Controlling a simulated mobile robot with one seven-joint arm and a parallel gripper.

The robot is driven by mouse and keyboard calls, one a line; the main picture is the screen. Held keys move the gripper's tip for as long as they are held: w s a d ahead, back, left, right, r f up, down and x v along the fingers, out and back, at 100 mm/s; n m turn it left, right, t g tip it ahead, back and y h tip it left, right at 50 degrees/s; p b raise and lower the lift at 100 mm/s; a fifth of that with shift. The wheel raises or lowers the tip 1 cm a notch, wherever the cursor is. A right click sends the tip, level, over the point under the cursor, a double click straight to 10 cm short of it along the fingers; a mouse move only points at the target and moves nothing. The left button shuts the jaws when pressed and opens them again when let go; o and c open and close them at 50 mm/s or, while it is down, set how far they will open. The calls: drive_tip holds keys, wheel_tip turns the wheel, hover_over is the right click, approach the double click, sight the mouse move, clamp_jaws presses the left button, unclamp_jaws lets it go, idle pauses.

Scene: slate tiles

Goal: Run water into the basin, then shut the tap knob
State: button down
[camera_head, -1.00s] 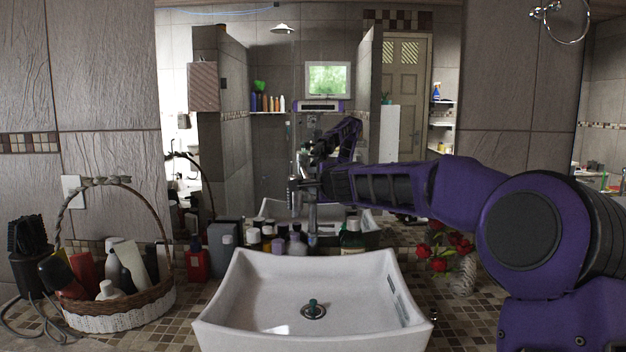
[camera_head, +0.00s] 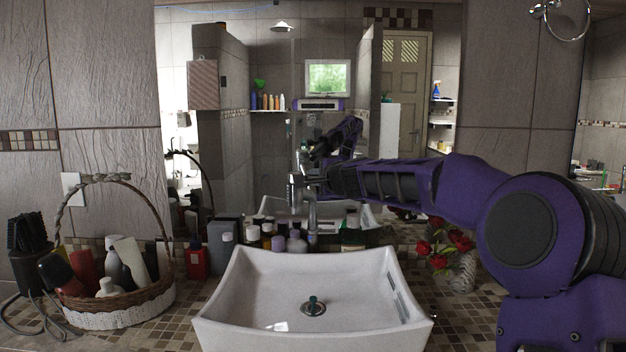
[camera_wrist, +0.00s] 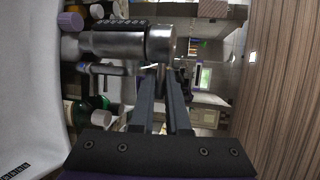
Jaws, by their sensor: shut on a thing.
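The white basin (camera_head: 262,290) sits on the tiled counter, with a drain plug (camera_head: 313,307) in its floor. No water stream is visible in it. The metal tap (camera_head: 312,222) rises behind the basin. Its thick, shiny cylindrical body fills the upper left of the wrist view (camera_wrist: 115,45). My gripper (camera_wrist: 165,80) is at the tap's top, its two dark fingers close together and shut on the tap knob (camera_wrist: 162,70), which is mostly hidden by the fingers and the tap body. In the head view my gripper (camera_head: 308,181) reaches in from the right.
Several bottles (camera_head: 280,243) stand behind the basin. A wicker basket (camera_head: 120,305) of toiletries is at left. A vase (camera_head: 464,272) of red flowers stands at right under my arm. A large mirror (camera_head: 275,150) behind the tap reflects my arm.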

drive_tip(key=c, duration=0.9)
unclamp_jaws()
drive_tip(key=shift+s, duration=0.1)
drive_tip(key=shift+s+d+b, duration=0.25)
drive_tip(key=shift+b, duration=0.05)
drive_tip(key=b+v, duration=0.1)
drive_tip(key=v, duration=0.4)
drive_tip(key=shift+s+d+r, duration=0.1)
drive_tip(key=shift+s, duration=0.1)
drive_tip(key=shift+v, duration=5.5)
drive_tip(key=shift+s+r, duration=0.1)
